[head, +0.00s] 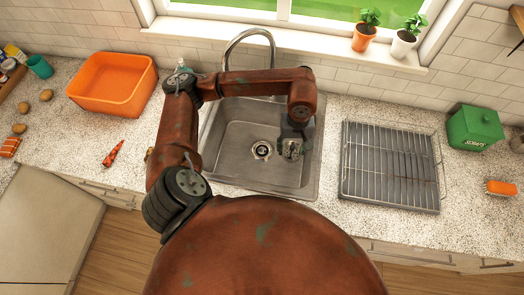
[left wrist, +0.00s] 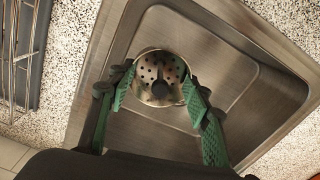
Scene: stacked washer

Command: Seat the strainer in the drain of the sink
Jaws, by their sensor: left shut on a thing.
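The strainer (left wrist: 158,70) is a round metal basket with holes and a dark centre knob. My left gripper (left wrist: 157,88) has its green fingers on either side of it and is shut on it. In the head view the left gripper (head: 292,150) is over the right part of the sink (head: 230,170), which is a steel basin. The drain (head: 261,149) shows in the basin floor, to the left of the gripper and apart from it. In the left wrist view the drain is not visible. My right gripper is not in view.
A faucet (head: 250,38) arches behind the sink. A wire drying rack (head: 390,165) stands right of the sink, with a green box (head: 474,128) beyond. An orange tub (head: 112,84) is at left. The basin around the drain looks clear.

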